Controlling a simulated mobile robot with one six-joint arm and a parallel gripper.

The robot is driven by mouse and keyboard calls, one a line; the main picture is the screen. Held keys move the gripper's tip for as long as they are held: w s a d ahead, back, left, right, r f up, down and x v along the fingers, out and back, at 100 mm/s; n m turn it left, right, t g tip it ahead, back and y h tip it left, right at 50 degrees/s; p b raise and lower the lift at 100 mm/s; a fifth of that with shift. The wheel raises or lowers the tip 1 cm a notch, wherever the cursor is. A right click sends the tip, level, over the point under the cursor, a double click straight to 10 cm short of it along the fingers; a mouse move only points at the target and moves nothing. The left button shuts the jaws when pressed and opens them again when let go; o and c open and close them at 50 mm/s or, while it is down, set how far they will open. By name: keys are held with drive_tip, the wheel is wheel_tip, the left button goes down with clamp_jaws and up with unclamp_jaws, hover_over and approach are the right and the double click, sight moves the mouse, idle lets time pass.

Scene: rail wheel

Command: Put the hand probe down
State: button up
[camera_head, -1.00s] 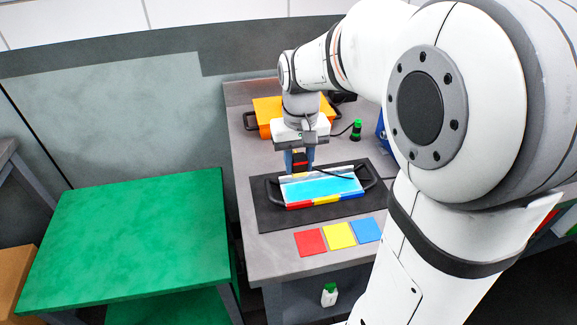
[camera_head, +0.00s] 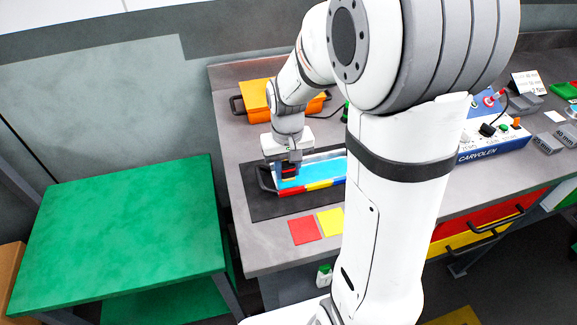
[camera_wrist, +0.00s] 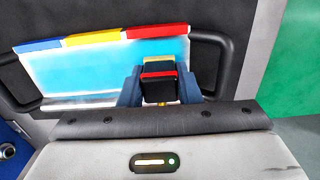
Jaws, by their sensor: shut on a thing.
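My gripper (camera_head: 288,173) has blue fingers and is shut on the hand probe (camera_wrist: 159,85), a small black block with red and yellow stripes. The probe also shows between the fingers in the head view (camera_head: 288,168). It is at the left part of the tray (camera_head: 262,178), which has black handles, a light-blue inside and an edge banded in red, yellow and blue.
The tray lies on a dark mat (camera_head: 262,207) on the grey bench. Red (camera_head: 304,231) and yellow (camera_head: 330,222) squares lie in front. An orange case (camera_head: 258,98) stands behind. The CARVOLEN box (camera_head: 497,140) is at right. A green table (camera_head: 120,230) at left is clear.

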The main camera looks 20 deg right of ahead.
sight(288, 165)
drive_tip(key=shift+f, duration=0.2)
drive_tip(key=o, duration=1)
drive_tip(key=shift+r, duration=0.1)
wheel_tip(288, 165, up, 12)
drive_tip(key=s+f+t, duration=0.1)
drive_tip(key=s+t, duration=0.1)
drive_tip(key=s, duration=1.2)
drive_tip(key=shift+d+f+t, duration=0.3)
drive_tip(key=shift+t, duration=0.1)
drive_tip(key=shift+s, duration=0.1)
drive_tip(key=shift+c, duration=0.3)
idle(0.4)
